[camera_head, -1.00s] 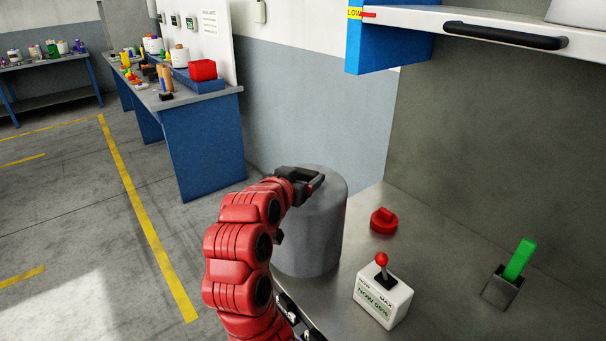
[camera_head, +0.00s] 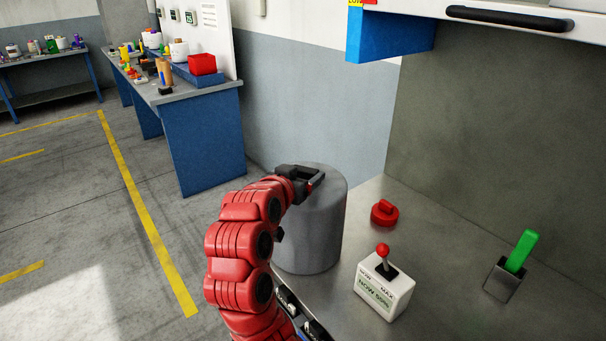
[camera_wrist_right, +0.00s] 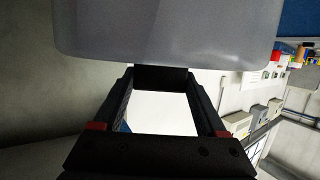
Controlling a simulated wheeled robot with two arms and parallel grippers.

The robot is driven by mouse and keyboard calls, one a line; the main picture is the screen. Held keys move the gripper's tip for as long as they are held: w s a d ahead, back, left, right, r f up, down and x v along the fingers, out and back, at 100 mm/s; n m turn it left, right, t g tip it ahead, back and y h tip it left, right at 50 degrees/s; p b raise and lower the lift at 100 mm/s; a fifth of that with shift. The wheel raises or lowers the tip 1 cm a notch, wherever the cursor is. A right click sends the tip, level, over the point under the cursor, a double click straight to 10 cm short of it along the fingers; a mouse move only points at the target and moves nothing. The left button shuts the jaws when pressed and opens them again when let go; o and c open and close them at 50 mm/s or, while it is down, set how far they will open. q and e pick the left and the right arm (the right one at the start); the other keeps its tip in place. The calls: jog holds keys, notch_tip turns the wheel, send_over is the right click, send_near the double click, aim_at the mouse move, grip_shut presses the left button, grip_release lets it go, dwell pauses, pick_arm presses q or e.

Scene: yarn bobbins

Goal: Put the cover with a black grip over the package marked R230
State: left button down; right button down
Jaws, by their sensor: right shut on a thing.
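The cover (camera_head: 312,235) is a tall grey cylinder at the middle of the head view, over the left edge of a metal bench. My right gripper (camera_head: 314,184) is at its top, shut on its black grip, which the jaws mostly hide. In the right wrist view the cover's grey wall (camera_wrist_right: 165,30) fills the top, with the black grip (camera_wrist_right: 160,77) between the fingers. I cannot tell how far its base is from the bench. No package marked R230 is readable. My left gripper is out of view.
On the bench (camera_head: 420,235) are a red knob (camera_head: 384,213), a white box (camera_head: 384,287) with a red-topped lever, and a green stick (camera_head: 521,250) in a grey holder. A shelf with a black handle (camera_head: 505,18) hangs above. A blue table (camera_head: 207,140) stands back left.

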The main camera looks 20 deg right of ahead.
jog(key=shift+f, duration=0.15)
grip_release()
jog(key=shift+s+a+r, duration=0.2)
jog(key=shift+s+a, duration=0.2)
jog(key=b+v, duration=0.2)
jog(key=v, duration=1.4)
jog(key=shift+s+a, duration=0.1)
jog(key=shift+s, duration=0.05)
